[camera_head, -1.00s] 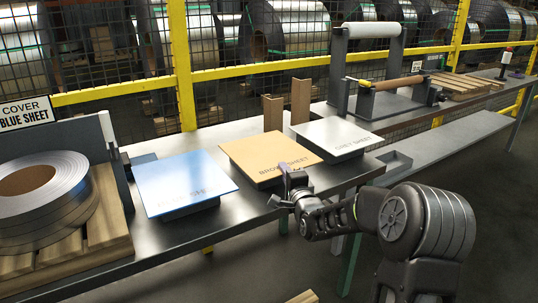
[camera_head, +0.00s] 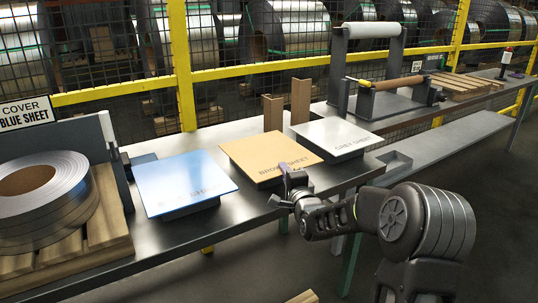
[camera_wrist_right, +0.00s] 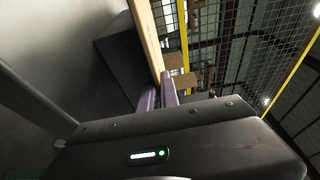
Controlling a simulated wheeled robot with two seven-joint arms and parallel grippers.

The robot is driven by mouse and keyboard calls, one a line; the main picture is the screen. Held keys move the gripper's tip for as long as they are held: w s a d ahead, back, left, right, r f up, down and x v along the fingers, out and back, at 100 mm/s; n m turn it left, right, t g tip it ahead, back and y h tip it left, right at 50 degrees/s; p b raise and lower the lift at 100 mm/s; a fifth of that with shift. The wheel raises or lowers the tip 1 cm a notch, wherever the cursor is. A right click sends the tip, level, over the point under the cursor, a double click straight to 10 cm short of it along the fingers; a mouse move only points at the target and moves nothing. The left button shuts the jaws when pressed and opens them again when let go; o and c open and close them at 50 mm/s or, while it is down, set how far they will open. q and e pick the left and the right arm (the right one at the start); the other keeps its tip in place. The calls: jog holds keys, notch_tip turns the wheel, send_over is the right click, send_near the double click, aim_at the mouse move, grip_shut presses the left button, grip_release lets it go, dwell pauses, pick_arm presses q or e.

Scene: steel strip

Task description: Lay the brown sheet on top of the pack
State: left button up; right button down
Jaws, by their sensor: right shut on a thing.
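The brown sheet (camera_head: 258,151) lies flat on a low stand in the middle of the steel bench, its lettering partly hidden by my gripper. My right gripper (camera_head: 284,170) is at its near edge, shut on it. In the right wrist view, the purple fingers (camera_wrist_right: 160,95) meet the sheet's thin tan edge (camera_wrist_right: 148,40). A banded steel coil stack (camera_head: 42,205), which looks like the pack, rests on a wooden pallet (camera_head: 108,215) at the left. No sheet lies on top of it. My left gripper is not in view.
A blue sheet (camera_head: 183,182) lies between coil and brown sheet; a grey sheet (camera_head: 335,138) lies to the right. A sign (camera_head: 26,112) reads "COVER BLUE SHEET". Brown upright posts (camera_head: 300,100) stand behind. A roller frame (camera_head: 385,95) stands at the back right, before a yellow-railed mesh fence.

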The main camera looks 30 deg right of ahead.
jog(key=shift+r, duration=0.1)
jog(key=shift+r+p, duration=1)
jog(key=shift+r, duration=1.45)
jog(key=shift+a, duration=0.1)
